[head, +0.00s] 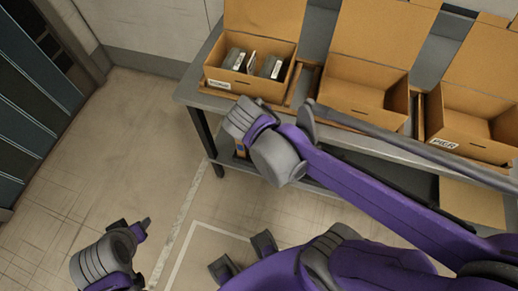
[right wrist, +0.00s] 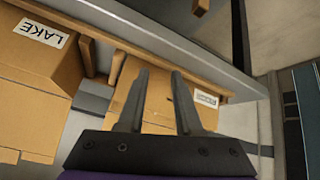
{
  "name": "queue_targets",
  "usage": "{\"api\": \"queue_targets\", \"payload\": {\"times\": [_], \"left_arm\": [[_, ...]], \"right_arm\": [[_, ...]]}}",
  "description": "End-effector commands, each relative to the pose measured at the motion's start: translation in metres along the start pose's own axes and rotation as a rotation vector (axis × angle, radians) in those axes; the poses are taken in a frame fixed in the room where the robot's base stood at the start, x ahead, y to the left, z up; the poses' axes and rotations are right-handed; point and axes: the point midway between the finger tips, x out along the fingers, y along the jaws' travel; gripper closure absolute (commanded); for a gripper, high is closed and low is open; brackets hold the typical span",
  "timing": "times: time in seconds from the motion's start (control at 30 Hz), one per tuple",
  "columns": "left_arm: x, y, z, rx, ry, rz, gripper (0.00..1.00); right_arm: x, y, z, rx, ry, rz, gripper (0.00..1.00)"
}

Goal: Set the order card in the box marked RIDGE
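The box at the far left of the table (head: 222,77) is open cardboard; its front label is too small to read surely. It holds several dark flat cases (head: 271,67) and a thin pale upright piece (head: 251,61); I cannot tell whether that is the order card. This box shows in the right wrist view (right wrist: 212,117) behind my fingers. My right gripper (right wrist: 160,85) is open, its two fingers apart with nothing seen between them; my arm hides it in the head view. My left gripper (head: 141,228) is low at the left, over the floor, its fingers unclear.
The middle box (head: 362,92) looks empty; a box marked LAKE (right wrist: 30,55) is in the right wrist view. A box marked PIER (head: 477,128) stands at the right. The grey table edge (head: 190,92) runs in front of the boxes. The floor at left is clear.

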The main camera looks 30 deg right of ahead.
Motion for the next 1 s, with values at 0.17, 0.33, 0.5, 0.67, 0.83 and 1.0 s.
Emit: {"api": "queue_targets", "payload": {"times": [0.17, 0.33, 0.5, 0.67, 0.83, 1.0], "left_arm": [[0.0, 0.0, 0.0, 0.0, 0.0, 0.0, 0.5], [0.0, 0.0, 0.0, 0.0, 0.0, 0.0, 0.5], [0.0, 0.0, 0.0, 0.0, 0.0, 0.0, 0.5], [0.0, 0.0, 0.0, 0.0, 0.0, 0.0, 0.5], [0.0, 0.0, 0.0, 0.0, 0.0, 0.0, 0.5], [0.0, 0.0, 0.0, 0.0, 0.0, 0.0, 0.5]], "right_arm": [[-0.017, 0.002, 0.078, -0.208, -0.127, -0.225, 0.66], [-0.028, -0.006, 0.111, -0.317, -0.137, -0.367, 0.66], [-0.031, -0.009, 0.117, -0.344, -0.133, -0.401, 0.66], [-0.031, -0.009, 0.117, -0.344, -0.133, -0.4, 0.66], [-0.031, -0.009, 0.117, -0.344, -0.133, -0.4, 0.66], [-0.031, -0.009, 0.117, -0.344, -0.133, -0.399, 0.66]]}}
